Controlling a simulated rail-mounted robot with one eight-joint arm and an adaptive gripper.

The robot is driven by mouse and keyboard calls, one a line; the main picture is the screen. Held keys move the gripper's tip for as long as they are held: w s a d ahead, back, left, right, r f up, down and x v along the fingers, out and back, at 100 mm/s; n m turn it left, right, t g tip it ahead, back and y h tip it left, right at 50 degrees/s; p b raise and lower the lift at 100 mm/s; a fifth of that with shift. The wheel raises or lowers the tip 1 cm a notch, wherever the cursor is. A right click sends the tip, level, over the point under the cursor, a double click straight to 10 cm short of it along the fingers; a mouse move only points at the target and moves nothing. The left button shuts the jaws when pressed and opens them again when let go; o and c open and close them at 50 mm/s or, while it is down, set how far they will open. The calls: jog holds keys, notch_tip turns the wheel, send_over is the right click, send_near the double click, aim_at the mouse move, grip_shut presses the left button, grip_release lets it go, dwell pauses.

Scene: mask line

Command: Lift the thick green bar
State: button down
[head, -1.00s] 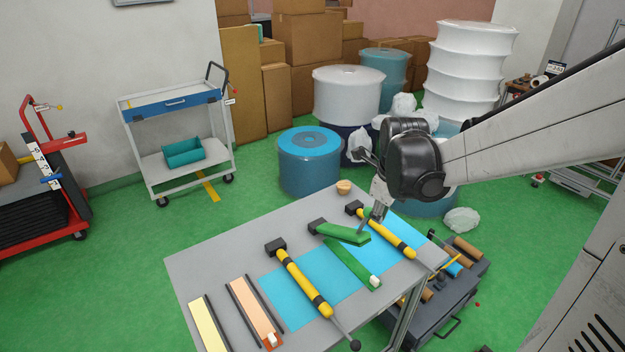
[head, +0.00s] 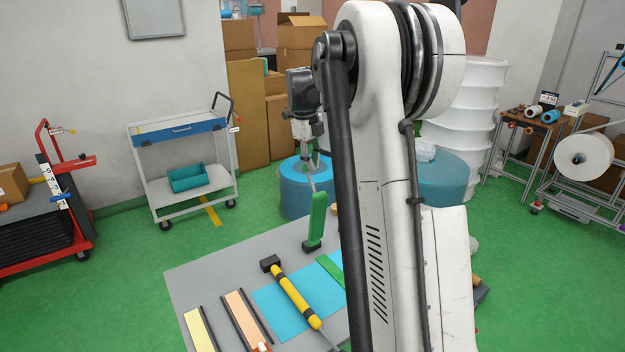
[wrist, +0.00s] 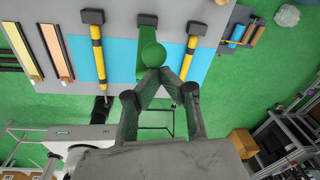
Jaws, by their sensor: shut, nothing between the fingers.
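The thick green bar (head: 316,218) stands nearly upright, its lower end at a dark block (head: 311,246) on the grey table. In the wrist view I see its round green end (wrist: 153,54) head-on, right at the fingertips. My gripper (head: 313,189) is shut, with its tips at the bar's upper end; it also shows in the wrist view (wrist: 157,70). The fingers come together with nothing between them. I cannot tell whether the tips touch the bar.
A yellow-handled bar (head: 290,291) lies to the left of the green bar; another (wrist: 191,45) shows at right in the wrist view. A flat green strip (head: 331,267) lies on the table. My arm hides the table's right side. Blue drums (head: 296,190) stand behind.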

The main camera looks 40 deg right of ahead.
jog(key=w+d+f, duration=0.1)
jog(key=w, duration=0.7)
jog(key=shift+w+f+b, duration=0.2)
jog(key=shift+f+b, duration=0.05)
jog(key=shift+b, duration=0.1)
jog(key=shift+a, duration=0.15)
jog(key=s+d+r, duration=0.1)
jog(key=s+r, duration=0.2)
jog(key=s, duration=0.2)
jog(key=w+r, duration=0.5)
jog(key=w, duration=0.3)
jog(key=shift+w+d+r, duration=0.2)
jog(key=shift+w+r, duration=0.1)
